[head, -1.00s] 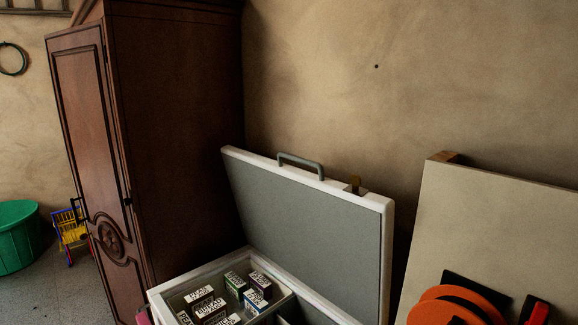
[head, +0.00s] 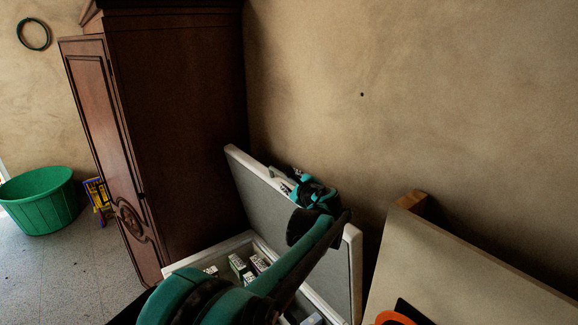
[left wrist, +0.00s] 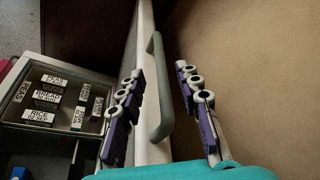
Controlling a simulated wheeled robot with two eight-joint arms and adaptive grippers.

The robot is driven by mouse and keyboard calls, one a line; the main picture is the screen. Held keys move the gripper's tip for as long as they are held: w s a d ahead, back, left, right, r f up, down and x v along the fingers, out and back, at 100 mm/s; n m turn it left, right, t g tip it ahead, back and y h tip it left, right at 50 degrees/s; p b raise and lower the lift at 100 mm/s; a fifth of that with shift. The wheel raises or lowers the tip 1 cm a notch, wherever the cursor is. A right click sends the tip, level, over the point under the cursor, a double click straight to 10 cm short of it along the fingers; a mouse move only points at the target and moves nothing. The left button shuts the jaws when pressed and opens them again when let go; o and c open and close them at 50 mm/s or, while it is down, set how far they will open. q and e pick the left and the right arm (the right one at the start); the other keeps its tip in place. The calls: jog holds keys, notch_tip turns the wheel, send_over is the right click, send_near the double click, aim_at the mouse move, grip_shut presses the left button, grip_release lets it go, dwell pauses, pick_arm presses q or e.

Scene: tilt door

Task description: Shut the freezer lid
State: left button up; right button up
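The freezer lid (head: 258,192) stands raised and open at the back of the white freezer, grey on its inner face with a white rim. In the left wrist view I look along the lid's white edge (left wrist: 144,30) and its grey bar handle (left wrist: 158,100). My left gripper (head: 290,180) is at the top of the lid by the handle. In the left wrist view the left gripper (left wrist: 160,72) is open, with its purple-padded fingers apart on either side of the handle. Contact cannot be told. My right gripper is out of view.
Small labelled boxes (left wrist: 48,97) lie in the open freezer compartment. A dark wooden wardrobe (head: 180,130) stands close at left. A pale board (head: 450,265) leans at right, and the wall is behind. A green tub (head: 40,205) sits on the floor far left.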

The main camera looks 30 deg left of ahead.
aim_at(281, 174)
pick_arm(q)
jog(key=x, duration=0.7)
jog(key=shift+a+f, duration=0.1)
jog(key=shift+a, duration=0.25)
grip_shut()
